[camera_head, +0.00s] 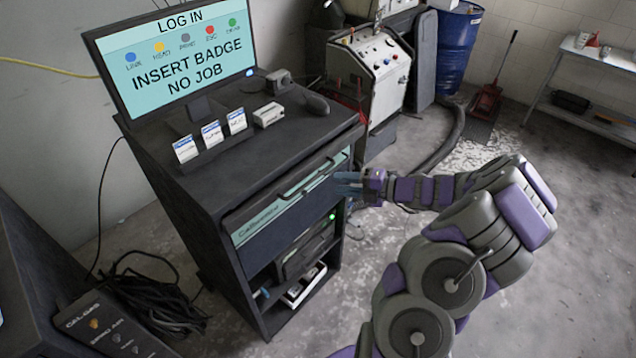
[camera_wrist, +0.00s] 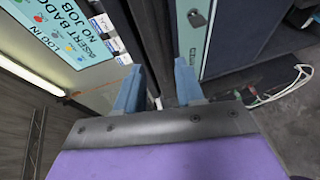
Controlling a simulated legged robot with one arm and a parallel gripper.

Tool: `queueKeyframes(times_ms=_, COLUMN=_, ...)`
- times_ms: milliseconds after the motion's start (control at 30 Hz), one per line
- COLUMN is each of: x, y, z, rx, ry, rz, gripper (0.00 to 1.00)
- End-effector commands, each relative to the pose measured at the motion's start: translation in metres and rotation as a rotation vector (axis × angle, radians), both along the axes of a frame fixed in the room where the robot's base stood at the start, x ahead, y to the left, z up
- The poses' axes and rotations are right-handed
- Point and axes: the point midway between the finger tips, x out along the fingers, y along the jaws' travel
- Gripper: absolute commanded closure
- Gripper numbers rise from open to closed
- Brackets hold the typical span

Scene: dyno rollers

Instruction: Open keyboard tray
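The keyboard tray (camera_head: 275,188) is a long dark front with a lip, set under the top of a dark cabinet, and appears closed. A teal strip shows along it. My gripper (camera_head: 346,183) is at the right end of this front, with blue fingers pointing at the cabinet. In the wrist view my gripper (camera_wrist: 158,72) has its two blue fingers spread apart. A dark edge of the cabinet front lies beyond and between the fingertips. I cannot tell whether the fingers touch it. The teal strip (camera_wrist: 193,35) with a lock is beside the right finger.
The cabinet top (camera_head: 240,150) carries a monitor (camera_head: 180,60), small boxes and a mouse (camera_head: 317,104). An open shelf with equipment is below the front. Cables and a dark box (camera_head: 110,325) lie at lower left. A grey machine (camera_head: 375,75) stands behind.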

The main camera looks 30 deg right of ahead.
Motion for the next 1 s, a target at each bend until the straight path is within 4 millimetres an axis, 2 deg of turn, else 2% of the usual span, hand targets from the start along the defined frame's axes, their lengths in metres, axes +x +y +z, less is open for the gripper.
queueKeyframes(times_ms=200, x=0.031, y=0.030, z=-0.009, rx=-0.001, ry=-0.001, rz=0.005, gripper=0.63)
queueKeyframes(times_ms=400, x=0.049, y=0.046, z=-0.013, rx=-0.002, ry=-0.001, rz=0.001, gripper=0.63)
queueKeyframes(times_ms=867, x=0.057, y=0.052, z=-0.014, rx=-0.002, ry=0.000, rz=-0.001, gripper=0.63)
queueKeyframes(times_ms=1000, x=0.057, y=0.052, z=-0.014, rx=-0.001, ry=0.000, rz=0.000, gripper=0.76)
